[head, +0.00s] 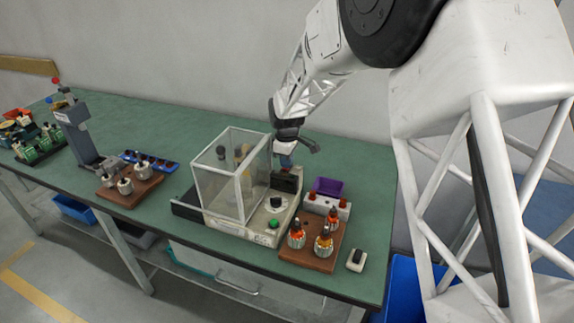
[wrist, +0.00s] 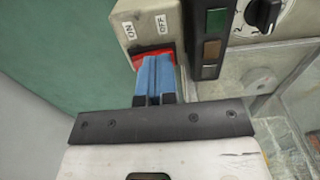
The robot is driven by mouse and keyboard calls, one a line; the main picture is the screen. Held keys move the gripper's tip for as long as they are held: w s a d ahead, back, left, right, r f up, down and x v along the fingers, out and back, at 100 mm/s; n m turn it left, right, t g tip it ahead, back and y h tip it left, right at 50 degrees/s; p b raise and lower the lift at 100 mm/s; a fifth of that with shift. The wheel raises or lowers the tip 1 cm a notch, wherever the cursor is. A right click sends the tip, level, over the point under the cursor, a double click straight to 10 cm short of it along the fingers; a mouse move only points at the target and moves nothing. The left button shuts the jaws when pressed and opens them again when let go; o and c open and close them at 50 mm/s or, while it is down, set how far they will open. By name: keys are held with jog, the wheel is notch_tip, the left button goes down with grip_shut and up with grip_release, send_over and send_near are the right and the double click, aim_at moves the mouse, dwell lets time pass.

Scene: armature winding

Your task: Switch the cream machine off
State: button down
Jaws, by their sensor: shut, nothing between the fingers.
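The cream machine (head: 262,234) stands on the green bench, with a clear guard box on its left part and a black dial and green button on its front part. In the wrist view its side (wrist: 128,22) carries ON and OFF labels above a red switch (wrist: 138,60). My gripper (wrist: 156,62) is shut and empty, its blue fingertips right at the switch, under the OFF label. They hide part of the switch. I cannot tell whether they touch it or which way it is set. In the head view my gripper (head: 286,162) is behind the machine's right part.
A wooden board (head: 312,258) with several wound armatures stands right of the machine, with a purple bin (head: 327,187) behind. A small white switch box (head: 356,260) lies near the front edge. A grey press (head: 78,135) and another board (head: 130,190) stand left. The bench's back strip is clear.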

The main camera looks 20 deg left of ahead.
jog(key=shift+r, duration=3.55)
jog(key=s+d+r+m, duration=0.3)
jog(key=s+d+r, duration=0.2)
jog(key=d, duration=0.5)
jog(key=s+d+r+m+t, duration=0.1)
jog(key=s+d+r+m, duration=0.3)
jog(key=d, duration=0.7)
jog(key=s+d+r+m, duration=0.2)
jog(key=s+d+r, duration=0.3)
jog(key=d, duration=0.5)
jog(key=s+d+m, duration=0.4)
jog(key=s+d, duration=0.4)
jog(key=s, duration=0.4)
jog(key=s+d+f+m+t, duration=0.1)
jog(key=s+d+m, duration=0.4)
jog(key=s+d, duration=0.4)
jog(key=s, duration=0.4)
jog(key=shift+s+f+t, duration=0.25)
jog(key=shift+t, duration=0.05)
